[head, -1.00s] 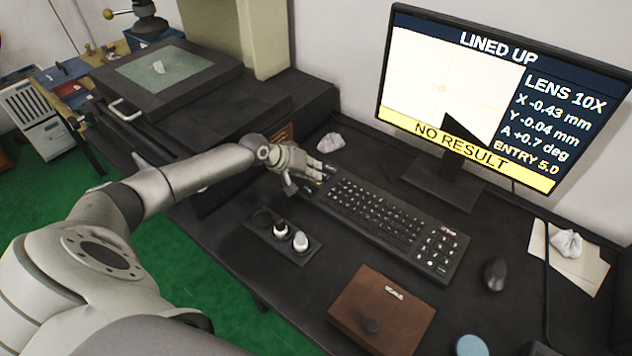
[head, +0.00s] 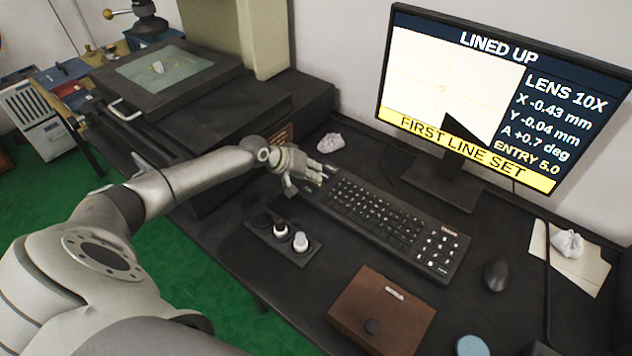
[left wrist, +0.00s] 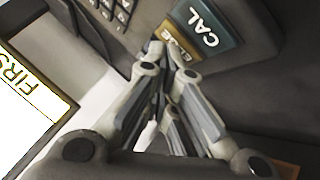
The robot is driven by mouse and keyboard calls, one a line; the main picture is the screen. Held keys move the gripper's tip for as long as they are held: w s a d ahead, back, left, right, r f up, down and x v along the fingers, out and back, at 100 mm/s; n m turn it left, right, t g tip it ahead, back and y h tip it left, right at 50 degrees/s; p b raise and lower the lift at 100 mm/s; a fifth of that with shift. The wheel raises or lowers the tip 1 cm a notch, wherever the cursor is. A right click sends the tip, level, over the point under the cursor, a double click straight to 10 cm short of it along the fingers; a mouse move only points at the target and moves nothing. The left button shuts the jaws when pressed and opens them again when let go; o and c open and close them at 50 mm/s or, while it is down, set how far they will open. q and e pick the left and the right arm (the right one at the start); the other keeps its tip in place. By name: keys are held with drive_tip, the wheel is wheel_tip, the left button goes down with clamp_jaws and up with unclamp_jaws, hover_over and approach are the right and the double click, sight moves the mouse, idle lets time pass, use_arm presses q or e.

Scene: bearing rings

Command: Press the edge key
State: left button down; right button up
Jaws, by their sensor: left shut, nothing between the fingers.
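The edge key (left wrist: 163,33) is a tan key with partly covered lettering in the left wrist view, beside a teal key marked CAL (left wrist: 208,27). My left gripper (left wrist: 172,52) is shut and empty, its fingertips overlapping the edge key's lower part; whether they touch it I cannot tell. In the head view my left gripper (head: 326,174) is at the far left end of the black keyboard (head: 375,218) and the key is too small to read. The monitor (head: 465,95) reads LINED UP, and its yellow bar reads FIRST LINE SET. My right gripper is out of view.
A black holder with lens-like pieces (head: 282,240) lies in front of the keyboard. A brown box (head: 382,315), a mouse (head: 496,274) and paper (head: 590,270) lie to the right. Crumpled white paper (head: 331,143) lies behind the gripper. The measuring stage (head: 165,90) stands at the left.

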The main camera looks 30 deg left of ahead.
use_arm(q)
drive_tip(key=shift+r+p, duration=0.65)
drive_tip(key=shift+r, duration=0.1)
wheel_tip(320, 180, up, 5)
drive_tip(key=p, duration=0.4)
drive_tip(key=shift+p, duration=0.35)
